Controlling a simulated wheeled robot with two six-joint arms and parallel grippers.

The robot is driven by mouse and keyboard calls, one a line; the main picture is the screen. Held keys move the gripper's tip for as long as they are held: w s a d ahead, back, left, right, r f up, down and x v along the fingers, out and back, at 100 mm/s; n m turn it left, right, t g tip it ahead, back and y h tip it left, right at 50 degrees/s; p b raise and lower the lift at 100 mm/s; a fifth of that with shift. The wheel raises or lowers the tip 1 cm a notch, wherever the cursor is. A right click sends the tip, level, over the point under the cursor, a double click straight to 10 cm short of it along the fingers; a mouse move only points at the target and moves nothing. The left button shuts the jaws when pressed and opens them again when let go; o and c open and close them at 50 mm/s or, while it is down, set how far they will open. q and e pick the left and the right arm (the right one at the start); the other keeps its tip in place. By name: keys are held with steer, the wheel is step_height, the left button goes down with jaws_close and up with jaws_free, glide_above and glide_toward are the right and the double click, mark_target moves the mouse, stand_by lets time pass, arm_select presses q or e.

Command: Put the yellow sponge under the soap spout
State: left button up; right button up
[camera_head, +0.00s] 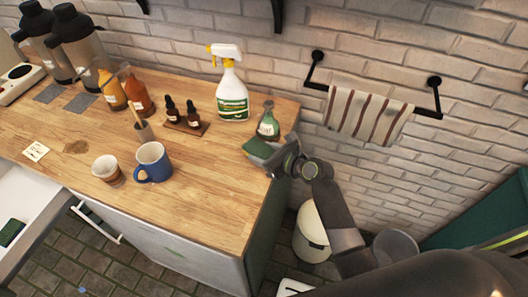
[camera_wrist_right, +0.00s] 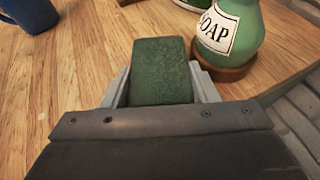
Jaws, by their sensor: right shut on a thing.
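My right gripper (camera_head: 271,163) is at the right end of the wooden counter and is shut on a sponge (camera_head: 261,148). In the right wrist view the sponge (camera_wrist_right: 162,70) sits between the two fingers, with its dark green face towards the camera. I cannot make out a yellow side clearly. The green soap bottle (camera_head: 268,124) stands just behind the sponge on a brown round base; the right wrist view shows this bottle (camera_wrist_right: 230,30) with its SOAP label at the upper right. The spout tip is hard to make out. My left gripper is not in view.
The counter (camera_head: 215,175) is clear left of the sponge. A spray bottle (camera_head: 231,95), two dropper bottles (camera_head: 182,112), a blue mug (camera_head: 152,162) and a paper cup (camera_head: 108,170) stand further left. A striped towel (camera_head: 365,115) hangs on the wall. A green block (camera_head: 11,232) lies at far left.

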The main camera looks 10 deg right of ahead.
steer(key=o, duration=0.7)
steer(key=shift+f, duration=0.1)
steer(key=shift+s+d+r, duration=0.1)
steer(key=shift+r, duration=0.1)
steer(key=v, duration=1.1)
steer(key=shift+s+d+r, duration=0.1)
steer(key=shift+s+d, duration=0.1)
steer(key=shift+s, duration=0.1)
